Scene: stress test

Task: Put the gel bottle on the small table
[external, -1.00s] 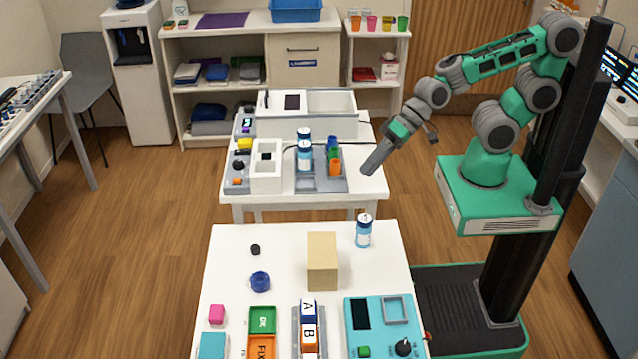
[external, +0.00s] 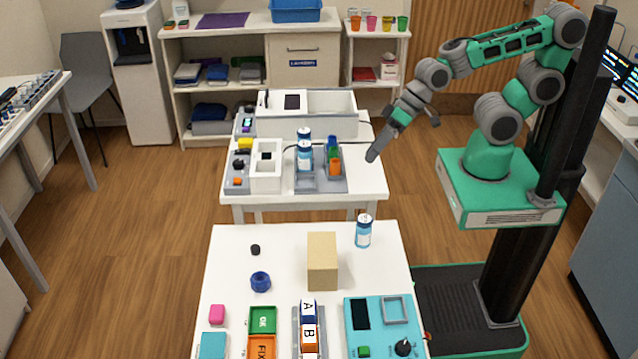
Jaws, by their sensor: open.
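A blue and white bottle with a white top (external: 363,232) stands upright at the back right of the near white table (external: 225,262). Two similar blue and white bottles, a front one (external: 305,158) and a rear one (external: 304,135), stand on the far white table (external: 376,182). No readable label tells which is the gel bottle. My gripper (external: 373,155) is open and appears empty, pointing down and left near the far table's right edge. It is small in view, and its gap is hard to make out.
A tan block (external: 322,262), a blue ring-like piece (external: 260,282), a black piece (external: 255,250) and a teal panel (external: 376,340) occupy the near table. Grey and white trays fill much of the far table. A shelf unit (external: 240,80) stands behind. Wooden floor is clear left of the tables.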

